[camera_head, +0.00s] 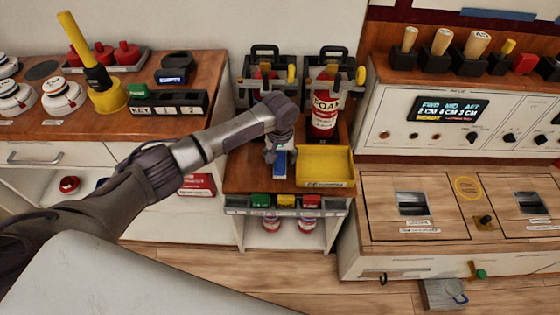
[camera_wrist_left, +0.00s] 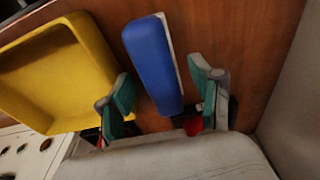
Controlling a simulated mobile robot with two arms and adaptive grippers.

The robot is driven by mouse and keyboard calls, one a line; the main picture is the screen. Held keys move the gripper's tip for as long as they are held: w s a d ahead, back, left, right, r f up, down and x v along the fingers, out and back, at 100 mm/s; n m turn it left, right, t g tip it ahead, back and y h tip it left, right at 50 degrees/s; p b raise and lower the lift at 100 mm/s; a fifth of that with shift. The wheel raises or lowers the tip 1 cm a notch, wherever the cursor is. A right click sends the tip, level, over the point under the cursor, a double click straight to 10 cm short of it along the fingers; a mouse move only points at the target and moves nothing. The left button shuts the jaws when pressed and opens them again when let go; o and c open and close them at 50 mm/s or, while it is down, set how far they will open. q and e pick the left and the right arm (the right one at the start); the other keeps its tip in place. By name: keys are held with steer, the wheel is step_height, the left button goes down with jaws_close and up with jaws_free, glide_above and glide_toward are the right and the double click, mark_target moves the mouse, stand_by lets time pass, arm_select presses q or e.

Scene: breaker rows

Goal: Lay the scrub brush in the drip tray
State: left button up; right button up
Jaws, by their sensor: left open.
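The scrub brush, a blue block with a white side, lies on the wooden top in the head view (camera_head: 280,165) and also shows in the left wrist view (camera_wrist_left: 152,62). The drip tray, a shallow yellow tray (camera_head: 325,162), is just right of the brush; in the left wrist view its yellow inside (camera_wrist_left: 55,75) is left of the brush. My left gripper (camera_head: 275,153) is open over the brush. In the left wrist view its green-padded fingertips (camera_wrist_left: 165,95) are on either side of the brush's near end, with visible gaps. My right gripper is not in view.
A red and white foam bottle (camera_head: 323,112) stands behind the tray. Black racks (camera_head: 265,72) are at the back. Green, yellow and red blocks (camera_head: 285,201) line the front edge. A breaker console (camera_head: 455,120) rises at the right; a yellow plunger-like tool (camera_head: 105,92) stands at left.

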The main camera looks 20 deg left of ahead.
arm_select(q)
jaws_close()
steer(key=shift+r, duration=0.1)
